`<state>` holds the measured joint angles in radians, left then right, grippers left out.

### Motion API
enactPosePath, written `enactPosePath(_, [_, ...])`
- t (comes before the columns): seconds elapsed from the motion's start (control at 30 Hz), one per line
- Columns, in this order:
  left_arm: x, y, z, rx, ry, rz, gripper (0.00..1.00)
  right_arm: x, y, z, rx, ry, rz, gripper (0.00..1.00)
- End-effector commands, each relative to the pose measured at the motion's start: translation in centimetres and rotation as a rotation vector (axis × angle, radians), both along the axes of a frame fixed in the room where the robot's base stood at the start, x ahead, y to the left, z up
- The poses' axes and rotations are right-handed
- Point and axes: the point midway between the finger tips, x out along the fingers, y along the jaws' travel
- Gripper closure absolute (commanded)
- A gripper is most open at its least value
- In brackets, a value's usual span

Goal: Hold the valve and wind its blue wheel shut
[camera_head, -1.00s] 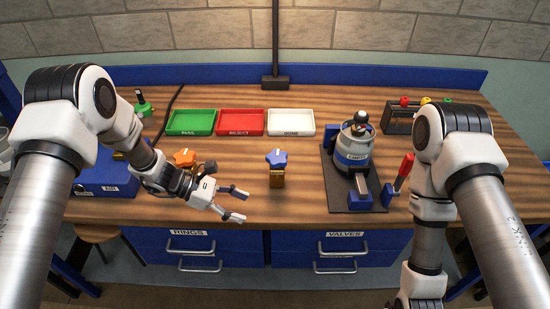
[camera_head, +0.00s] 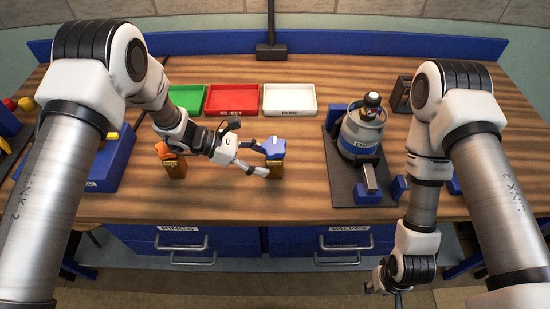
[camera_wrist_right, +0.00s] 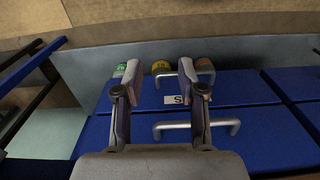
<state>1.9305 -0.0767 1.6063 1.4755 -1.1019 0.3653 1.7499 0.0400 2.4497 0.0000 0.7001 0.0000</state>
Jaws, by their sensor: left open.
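The valve has a brass-coloured body (camera_head: 275,169) and a star-shaped blue wheel (camera_head: 274,147) on top. It stands upright on the wooden bench near the front middle. My left gripper (camera_head: 261,158) is open and points right, with its fingers at the valve's left side. One finger reaches toward the blue wheel and the other is nearer the front, by the body. I cannot tell whether either touches the valve. My right gripper (camera_wrist_right: 162,85) is open and empty in the right wrist view, low in front of the drawers, away from the valve.
Green (camera_head: 187,97), red (camera_head: 232,99) and white (camera_head: 290,99) trays lie behind. A canister (camera_head: 361,132) on a dark base (camera_head: 345,190) stands right. Drawer handles (camera_head: 342,246) stick out below the bench edge.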

Motion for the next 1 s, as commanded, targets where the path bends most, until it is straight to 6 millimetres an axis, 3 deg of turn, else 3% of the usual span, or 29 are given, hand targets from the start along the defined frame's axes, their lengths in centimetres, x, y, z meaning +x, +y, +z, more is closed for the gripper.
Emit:
enactPosePath(0.2, [0.0, -2.3, -1.4, 0.0, 0.0, -0.001, 0.38, 0.0, 0.0, -1.3, 0.0, 0.001, 0.0, 0.6])
enactPosePath(0.5, [0.0, -2.6, -1.4, 0.0, 0.0, 0.0, 0.38, 0.0, 0.0, -1.3, 0.0, 0.0, 0.0, 0.6])
enactPosePath(0.53, [0.0, -2.6, -1.4, 0.0, 0.0, 0.0, 0.41, 0.0, 0.0, -1.3, 0.0, 0.0, 0.0, 0.6])
enactPosePath(0.63, [0.0, -2.6, -1.4, 0.0, 0.0, 0.0, 0.74, 0.0, 0.0, -1.3, 0.0, 0.0, 0.0, 0.6])
enactPosePath(0.77, [0.0, -2.6, -1.4, 0.0, 0.0, 0.0, 0.74, 0.0, 0.0, -1.3, 0.0, 0.0, 0.0, 0.6])
enactPosePath(0.9, [0.0, -2.6, -1.4, 0.0, 0.0, 0.0, 0.74, -0.6, -0.4, -1.3, -0.018, 0.032, -0.019, 0.14])
enactPosePath(1.0, [0.0, -2.6, -1.4, 0.0, 0.0, 0.0, 0.74, -2.5, -1.3, -1.0, -0.069, 0.139, -0.087, 0.14])
